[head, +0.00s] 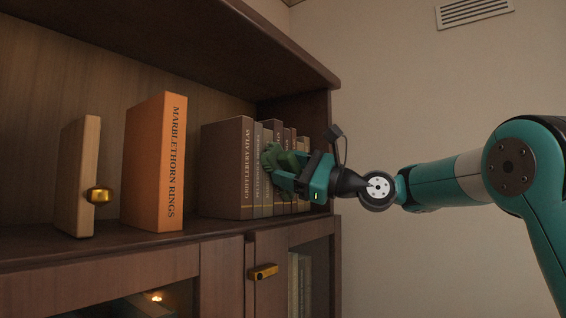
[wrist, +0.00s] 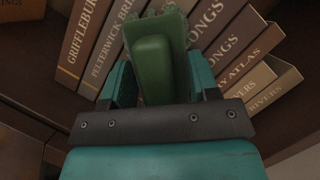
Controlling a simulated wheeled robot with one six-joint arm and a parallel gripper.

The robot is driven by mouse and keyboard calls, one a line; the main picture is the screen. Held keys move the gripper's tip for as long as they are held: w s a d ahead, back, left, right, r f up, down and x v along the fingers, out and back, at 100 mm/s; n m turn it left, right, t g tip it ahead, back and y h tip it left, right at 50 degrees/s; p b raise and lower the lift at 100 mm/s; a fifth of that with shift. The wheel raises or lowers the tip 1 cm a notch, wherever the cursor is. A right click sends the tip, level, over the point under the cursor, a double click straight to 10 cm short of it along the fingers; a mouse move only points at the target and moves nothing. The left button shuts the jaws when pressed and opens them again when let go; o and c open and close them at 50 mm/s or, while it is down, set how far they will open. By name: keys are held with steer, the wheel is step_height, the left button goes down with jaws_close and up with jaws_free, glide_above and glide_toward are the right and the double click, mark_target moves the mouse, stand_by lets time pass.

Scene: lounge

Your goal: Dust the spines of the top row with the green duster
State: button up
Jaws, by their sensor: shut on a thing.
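The green duster (head: 275,158) is in my gripper (head: 300,174), which is shut on it. In the head view its fluffy head is at the spines of the thinner books in the row, just right of the thick brown book (head: 226,168). In the wrist view the duster's green handle (wrist: 155,68) sits between the jaws. The spines of several brown books (wrist: 216,27) fan out behind it. The duster hides part of the spines, and I cannot tell whether it touches them.
An orange book (head: 155,162) and a wooden bookend (head: 80,176) with a brass knob (head: 99,194) stand left on the shelf (head: 100,243). Gaps separate them. The shelf's right side panel is close to my gripper.

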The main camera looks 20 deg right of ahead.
mark_target(276, 167)
steer(key=shift+w+d+r+p, duration=0.2)
steer(key=shift+w+d+p, duration=0.5)
steer(key=shift+d, duration=0.15)
steer(key=shift+w+d+f, duration=0.2)
steer(key=shift+w+d, duration=0.5)
steer(key=shift+d, duration=0.35)
steer(key=shift+s+a+b, duration=0.2)
steer(key=shift+s+a, duration=0.55)
steer(key=shift+a, duration=0.3)
steer(key=shift+s+a+b, duration=0.15)
steer(key=shift+s+a, duration=0.6)
steer(key=shift+a, duration=0.3)
steer(key=shift+s+a+b, duration=0.2)
steer(key=shift+s+a, duration=0.55)
steer(key=shift+a, duration=0.3)
steer(key=shift+d, duration=0.1)
steer(key=s+d, duration=0.1)
steer(key=s+d+b, duration=0.1)
steer(key=shift+s, duration=0.3)
steer(key=shift+s+d+b, duration=0.2)
steer(key=shift+s+d, duration=0.2)
steer(key=shift+s, duration=0.2)
steer(key=shift+s+d+b, duration=0.2)
steer(key=shift+s+d, duration=0.15)
steer(key=shift+s, duration=0.2)
steer(key=shift+s+d+b, duration=0.35)
steer(key=shift+s+d, duration=0.5)
steer(key=shift+s, duration=0.3)
